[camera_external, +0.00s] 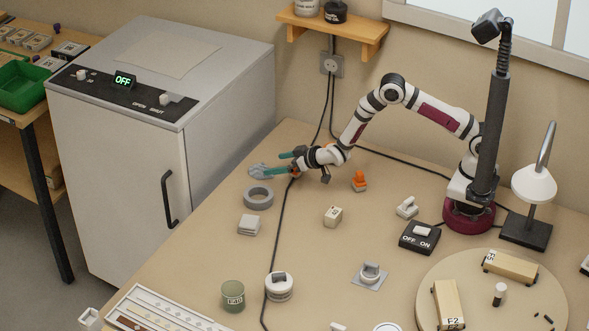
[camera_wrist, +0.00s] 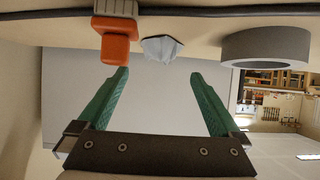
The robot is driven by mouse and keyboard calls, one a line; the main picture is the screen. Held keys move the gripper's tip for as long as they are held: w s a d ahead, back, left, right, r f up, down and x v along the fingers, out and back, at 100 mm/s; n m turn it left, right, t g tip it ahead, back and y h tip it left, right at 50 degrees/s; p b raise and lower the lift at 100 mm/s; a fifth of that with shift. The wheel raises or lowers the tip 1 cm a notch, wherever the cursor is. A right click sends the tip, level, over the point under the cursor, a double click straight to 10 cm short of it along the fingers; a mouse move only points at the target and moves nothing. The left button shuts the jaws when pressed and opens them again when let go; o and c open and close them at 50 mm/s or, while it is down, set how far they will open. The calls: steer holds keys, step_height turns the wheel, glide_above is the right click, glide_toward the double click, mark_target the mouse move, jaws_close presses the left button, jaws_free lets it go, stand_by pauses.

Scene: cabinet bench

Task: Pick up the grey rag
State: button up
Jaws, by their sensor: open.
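The grey rag (camera_wrist: 163,49) is a small, crumpled, pale blue-grey piece on the bench top. In the wrist view it shows just beyond the fingertips, between them from side to side. In the external view the rag (camera_external: 256,171) lies near the bench's edge on the cabinet side, by the tip of the lower finger. My gripper (camera_external: 271,164) points left toward the cabinet, low over the bench. In the wrist view my gripper (camera_wrist: 160,74) has its two green fingers wide apart with nothing between them. Contact with the rag cannot be told.
A grey ring (camera_external: 258,197) lies close to the rag, and an orange-handled item (camera_external: 359,182) stands further right. A black cable (camera_external: 284,215) runs over the bench. The white cabinet (camera_external: 120,165) stands beside the bench. A pale block (camera_external: 249,225) sits in front of the ring.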

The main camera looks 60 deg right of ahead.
mark_target(265, 167)
steer(key=x, duration=0.6)
steer(key=shift+f, duration=0.25)
steer(key=c, duration=1.2)
